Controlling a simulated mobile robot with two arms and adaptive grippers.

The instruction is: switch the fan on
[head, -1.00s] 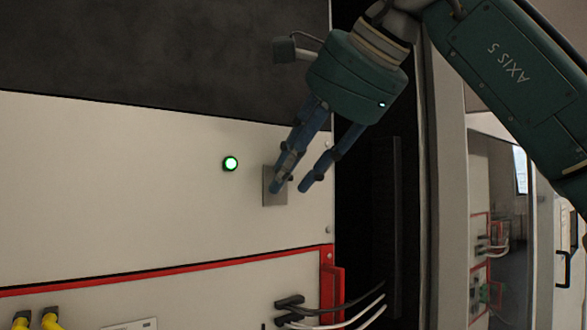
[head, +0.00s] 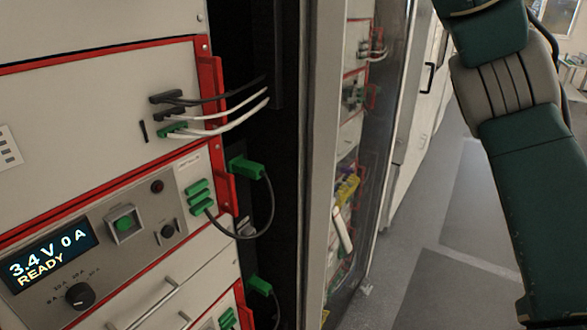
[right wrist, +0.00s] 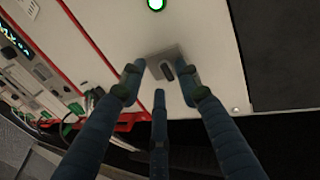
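The switch (right wrist: 167,69) shows in the right wrist view as a dark rocker on a small grey plate on a white panel. A round green lamp (right wrist: 156,4) on the same panel is lit. My right gripper (right wrist: 162,80) is open and empty, its three blue fingers spread around the front of the switch plate. I cannot tell whether a fingertip touches it. The head view shows only my right arm, at the right edge; the switch and gripper are outside that view. My left gripper is in neither view. No fan can be made out.
The cycler rack (head: 110,100) stands at the left of the head view. It has a display (head: 47,256) reading 3.4 V 0 A READY, a green button (head: 124,224) and a black knob (head: 79,295). Cables (head: 225,105) stick out at its right side. Clear floor (head: 440,235) lies to the right.

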